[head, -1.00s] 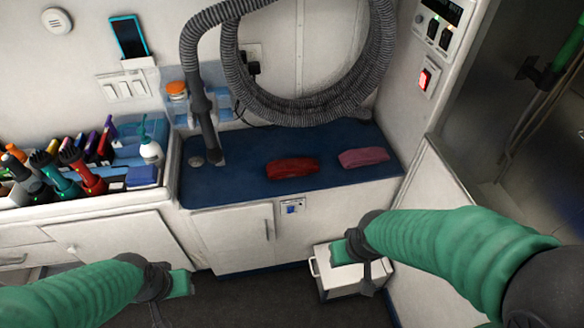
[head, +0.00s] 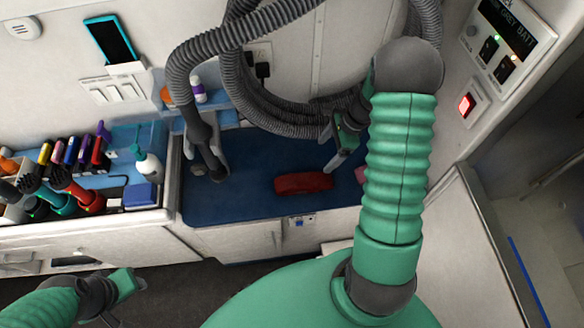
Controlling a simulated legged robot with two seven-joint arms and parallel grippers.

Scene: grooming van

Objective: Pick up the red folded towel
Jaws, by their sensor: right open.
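The red folded towel (head: 303,183) lies on the blue counter top (head: 235,200), near its front edge. My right gripper (head: 340,158) is open and empty. It hangs just behind and to the right of the red towel in the picture, apart from it as far as I can see. A pink folded towel (head: 360,174) lies to the right, mostly hidden by my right arm. My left gripper (head: 124,284) is low at the left, in front of the cabinets and away from the towels; its jaw opening is not clear.
A thick grey hose (head: 290,122) loops behind the counter, close to my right gripper. Its nozzle (head: 205,150) stands at the counter's left. A tray (head: 95,218) of brushes and bottles is further left. A wall panel (head: 500,45) is at the right.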

